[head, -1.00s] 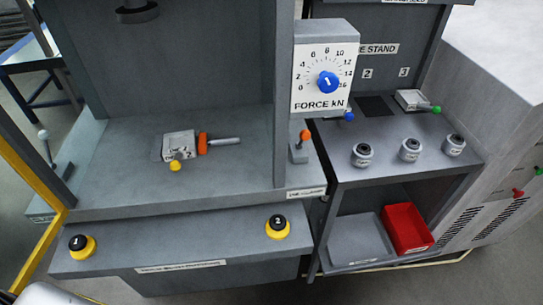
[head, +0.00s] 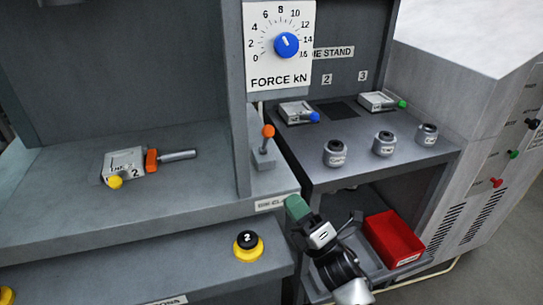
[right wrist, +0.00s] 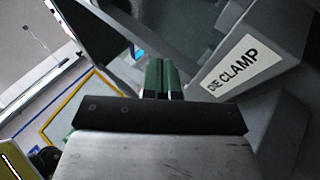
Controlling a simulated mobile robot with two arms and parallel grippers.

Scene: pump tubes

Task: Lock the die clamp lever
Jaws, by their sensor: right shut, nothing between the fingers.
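The die clamp lever (head: 267,143) has an orange knob on a short stem and stands roughly upright on a small grey base. It is beside the press's right post, near the front right corner of the press bed. The DIE CLAMP label (head: 271,204) is on the bed's front edge below it and also shows in the right wrist view (right wrist: 232,70). My right gripper (head: 296,207) has green fingertips, shut and empty, just right of that label. It is below and apart from the lever. The lever is not identifiable in the right wrist view. My left gripper is out of view.
A die (head: 130,164) with an orange-collared handle lies on the press bed (head: 60,205). A force dial (head: 286,45) hangs above. The die stand (head: 345,170) on the right holds dies and several round pieces. A red bin (head: 393,238) sits on its lower shelf, beside my right arm.

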